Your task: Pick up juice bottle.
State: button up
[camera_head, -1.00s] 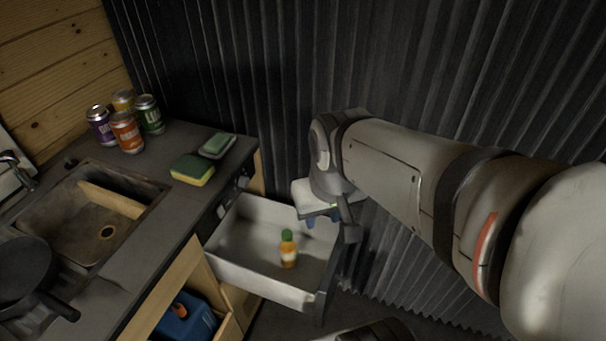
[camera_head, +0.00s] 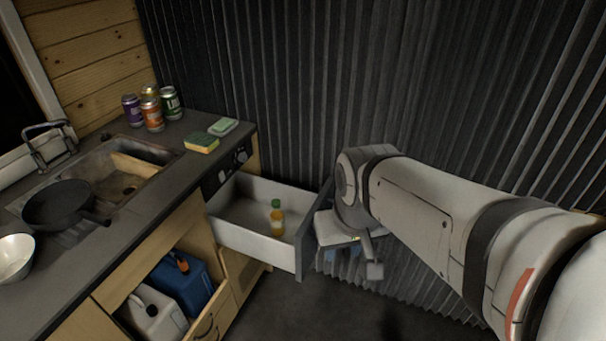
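The juice bottle (camera_head: 277,220) is small and orange with a green cap. It stands upright inside the open white drawer (camera_head: 252,241), toward its right end. My gripper (camera_head: 345,262) is just right of the drawer, outside its right wall and apart from the bottle. It points downward, and its fingers are dark and partly hidden by my wrist, so I cannot tell whether they are open or shut. Nothing shows held in it.
The counter holds several cans (camera_head: 153,113), two sponges (camera_head: 202,143), a sink (camera_head: 118,180), a black pan (camera_head: 62,203) and a white bowl (camera_head: 14,256). A blue jug (camera_head: 182,287) and a white jug (camera_head: 152,316) sit in the lower cabinet. A corrugated wall (camera_head: 290,90) stands behind.

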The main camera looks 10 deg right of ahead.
aim_at(278, 218)
jog(key=i, duration=0.5)
jog(key=u, duration=1.45)
jog(key=k, duration=0.85)
jog(key=z, duration=1.05)
jog(key=i, duration=1)
jog(key=z, duration=0.05)
